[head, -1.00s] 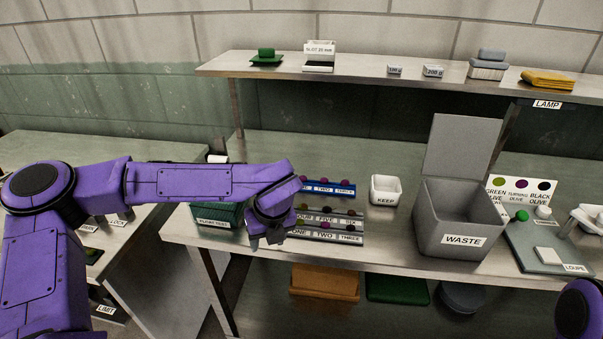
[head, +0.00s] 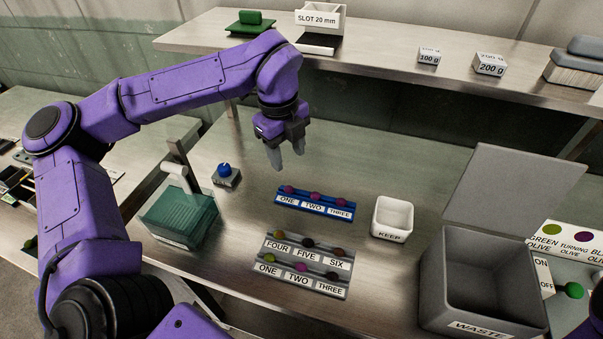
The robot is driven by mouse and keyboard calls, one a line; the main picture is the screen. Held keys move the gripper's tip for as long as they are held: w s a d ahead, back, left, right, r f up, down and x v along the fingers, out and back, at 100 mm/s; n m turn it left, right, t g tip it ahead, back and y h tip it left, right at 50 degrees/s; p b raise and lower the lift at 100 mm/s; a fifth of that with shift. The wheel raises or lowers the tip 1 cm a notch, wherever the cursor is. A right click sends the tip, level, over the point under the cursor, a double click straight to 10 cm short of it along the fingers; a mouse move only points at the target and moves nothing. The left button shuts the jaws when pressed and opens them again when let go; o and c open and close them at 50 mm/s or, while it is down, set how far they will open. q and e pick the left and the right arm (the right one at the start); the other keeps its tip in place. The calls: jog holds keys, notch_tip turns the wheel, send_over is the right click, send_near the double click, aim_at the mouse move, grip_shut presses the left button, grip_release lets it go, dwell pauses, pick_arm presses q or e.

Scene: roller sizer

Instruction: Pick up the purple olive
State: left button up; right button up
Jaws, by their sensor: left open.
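My left gripper (head: 286,157) is open and empty, fingers pointing down, in the air above and behind the blue rack (head: 316,206). The blue rack, labelled ONE, TWO, THREE, holds purplish olives, one at each label: at ONE (head: 289,189), at TWO (head: 315,198) and at THREE (head: 341,202). The grey rack (head: 301,270) in front has two rows. Its front row shows a green olive (head: 269,258), a bright purple olive (head: 302,267) at TWO and a dark one at THREE. Its back row shows a yellowish olive (head: 279,237) and darker ones. My right gripper is out of view.
A white KEEP box (head: 392,219) stands right of the racks, and a grey WASTE bin (head: 482,280) with raised lid beyond it. A green box (head: 180,218) and a blue knob (head: 225,172) stand left. A shelf (head: 400,62) overhangs the back.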

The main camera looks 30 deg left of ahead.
aim_at(289, 187)
pick_arm(q)
jog(key=f+p, duration=0.1)
jog(key=f, duration=0.3)
jog(key=f+p, duration=0.1)
jog(key=f, duration=0.4)
jog(key=shift+s+d, duration=0.1)
jog(key=shift+s, duration=0.1)
jog(key=shift+f, duration=0.3)
jog(key=c, duration=0.8)
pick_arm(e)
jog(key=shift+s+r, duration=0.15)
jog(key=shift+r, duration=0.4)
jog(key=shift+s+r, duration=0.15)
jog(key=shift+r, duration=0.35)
